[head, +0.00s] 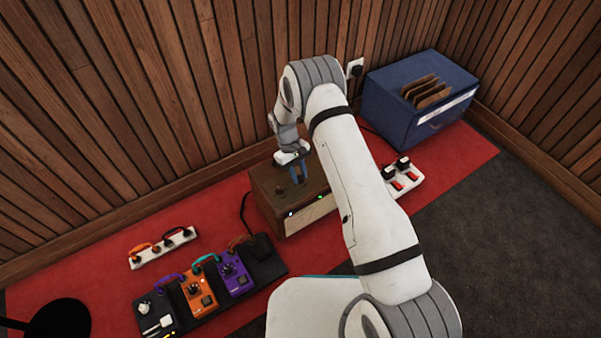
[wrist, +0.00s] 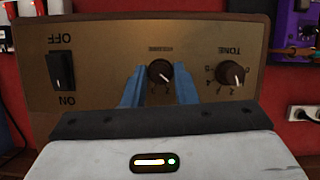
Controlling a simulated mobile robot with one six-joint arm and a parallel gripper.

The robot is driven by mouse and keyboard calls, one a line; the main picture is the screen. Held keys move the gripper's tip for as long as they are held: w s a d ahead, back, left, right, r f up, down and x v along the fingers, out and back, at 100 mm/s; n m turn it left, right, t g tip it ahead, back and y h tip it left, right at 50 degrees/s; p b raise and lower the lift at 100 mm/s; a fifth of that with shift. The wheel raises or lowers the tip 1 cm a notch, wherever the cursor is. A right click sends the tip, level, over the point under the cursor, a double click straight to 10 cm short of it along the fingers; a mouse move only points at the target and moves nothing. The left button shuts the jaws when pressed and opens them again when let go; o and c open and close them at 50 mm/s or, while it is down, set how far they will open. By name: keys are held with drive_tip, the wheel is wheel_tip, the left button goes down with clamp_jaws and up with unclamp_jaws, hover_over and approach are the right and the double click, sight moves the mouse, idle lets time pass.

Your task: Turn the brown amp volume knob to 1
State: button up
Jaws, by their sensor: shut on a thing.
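The brown amp (head: 262,207) stands on the red rug against the wall, below my arm in the head view. Its brass-coloured panel (wrist: 110,60) fills most of the wrist view, lettering upside down. The black volume knob (wrist: 159,72) sits in the middle between the blue fingers of my gripper (wrist: 159,88), which is shut on it. The knob's pale mark points to the lower right in the picture; the fingers hide most of its scale. My gripper (head: 299,172) also shows over the amp top in the head view.
The tone knob (wrist: 230,74) is close right of the volume knob, and the ON/OFF switch (wrist: 61,70) is at left. A pedalboard (head: 265,262) with several pedals, a white power strip (head: 162,247) and a blue crate (head: 395,110) surround the amp.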

drive_tip(key=shift+w+d, duration=0.1)
drive_tip(key=shift+w, duration=0.15)
drive_tip(key=o, duration=1)
drive_tip(key=shift+s, duration=0.1)
drive_tip(key=p+v, duration=0.2)
drive_tip(key=v, duration=0.5)
drive_tip(key=shift+r+p, duration=0.35)
drive_tip(key=shift+p, duration=0.05)
